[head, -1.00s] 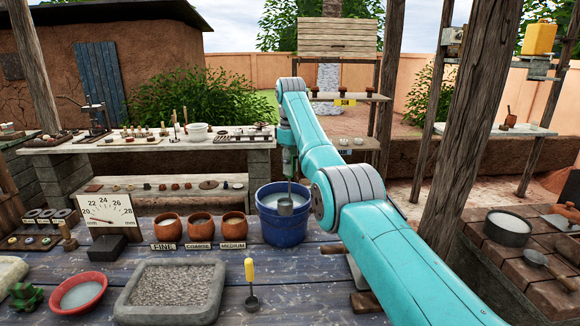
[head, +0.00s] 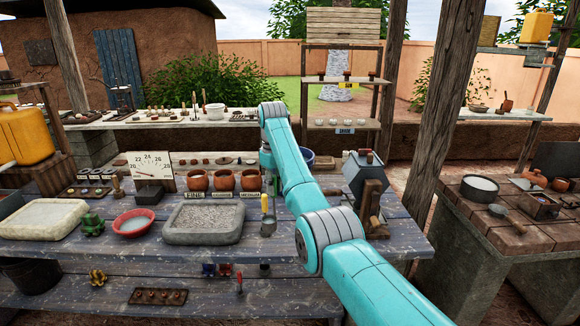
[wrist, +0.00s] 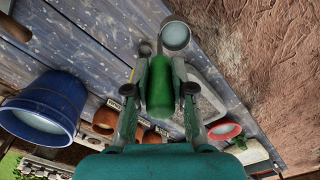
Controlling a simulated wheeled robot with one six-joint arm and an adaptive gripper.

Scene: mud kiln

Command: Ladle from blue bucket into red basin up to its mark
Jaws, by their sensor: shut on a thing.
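My gripper (wrist: 160,78) is shut on the green handle of a ladle (wrist: 176,37). The ladle's round cup holds pale liquid in the wrist view. In the head view my gripper (head: 268,180) is over the blue table, right of the grey gravel tray; I cannot clearly separate the held ladle there. The red basin (head: 133,225) stands left of that tray with pale liquid in it; its mark cannot be made out. It also shows in the wrist view (wrist: 223,131). The blue bucket (head: 308,156) is mostly hidden behind my arm; the wrist view shows the bucket (wrist: 40,112) holding pale liquid.
The gravel tray (head: 204,236) lies between my gripper and the basin. A yellow-handled spoon (head: 264,204) is just right of the tray. Several clay pots (head: 197,181) stand behind it. A green knobbed thing (head: 92,224) is left of the basin, and a grey box device (head: 364,178) stands at right.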

